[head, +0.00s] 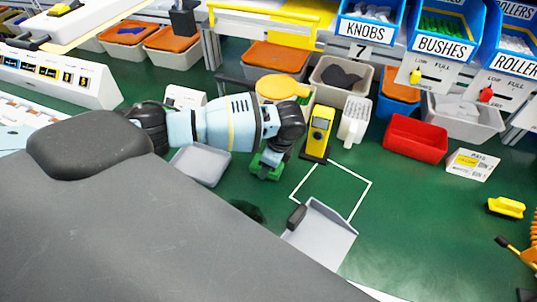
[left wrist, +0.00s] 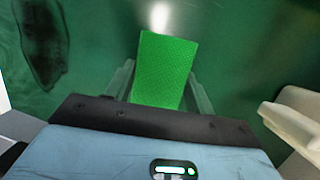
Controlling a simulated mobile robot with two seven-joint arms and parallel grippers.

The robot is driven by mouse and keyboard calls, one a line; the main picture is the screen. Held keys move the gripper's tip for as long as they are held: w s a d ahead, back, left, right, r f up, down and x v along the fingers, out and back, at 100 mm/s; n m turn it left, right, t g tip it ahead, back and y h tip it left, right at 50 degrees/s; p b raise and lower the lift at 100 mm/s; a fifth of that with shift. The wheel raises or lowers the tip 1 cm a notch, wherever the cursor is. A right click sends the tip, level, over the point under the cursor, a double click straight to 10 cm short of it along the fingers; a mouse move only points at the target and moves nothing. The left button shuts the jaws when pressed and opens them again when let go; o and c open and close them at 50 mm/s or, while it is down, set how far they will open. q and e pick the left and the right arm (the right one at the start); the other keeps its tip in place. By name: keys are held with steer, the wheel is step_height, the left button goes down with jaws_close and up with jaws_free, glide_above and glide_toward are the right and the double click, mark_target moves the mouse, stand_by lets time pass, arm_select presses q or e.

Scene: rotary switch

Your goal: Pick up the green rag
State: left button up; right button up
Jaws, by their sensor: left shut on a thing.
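The green rag (head: 264,173) is at my left gripper (head: 268,163), over the green bench top right of the small grey tray. In the left wrist view the rag (left wrist: 163,68) is a bright green textured block shape between the two pale fingers of my left gripper (left wrist: 160,90). The gripper is shut on it, and the rag sticks out beyond the fingers. I cannot tell whether the rag touches the bench. My right gripper is not in view.
A yellow handheld device (head: 318,133) stands close right of my left gripper. A grey tray (head: 201,166) lies to its left. A grey dustpan (head: 325,235) lies by a white outlined square. A red bin (head: 415,138) is farther right. Open bench lies between them.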

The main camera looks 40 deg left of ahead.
arm_select(q)
steer(key=r, duration=0.1)
steer(key=s+r, duration=0.1)
steer(key=r, duration=0.1)
steer(key=shift+d+r, duration=0.15)
steer(key=s+d, duration=0.1)
steer(key=s, duration=0.4)
steer(key=s+d+p, duration=0.1)
steer(key=s, duration=0.5)
steer(key=s+d+p, duration=0.1)
steer(key=s+d, duration=0.1)
steer(key=s, duration=0.3)
steer(key=shift+s, duration=0.25)
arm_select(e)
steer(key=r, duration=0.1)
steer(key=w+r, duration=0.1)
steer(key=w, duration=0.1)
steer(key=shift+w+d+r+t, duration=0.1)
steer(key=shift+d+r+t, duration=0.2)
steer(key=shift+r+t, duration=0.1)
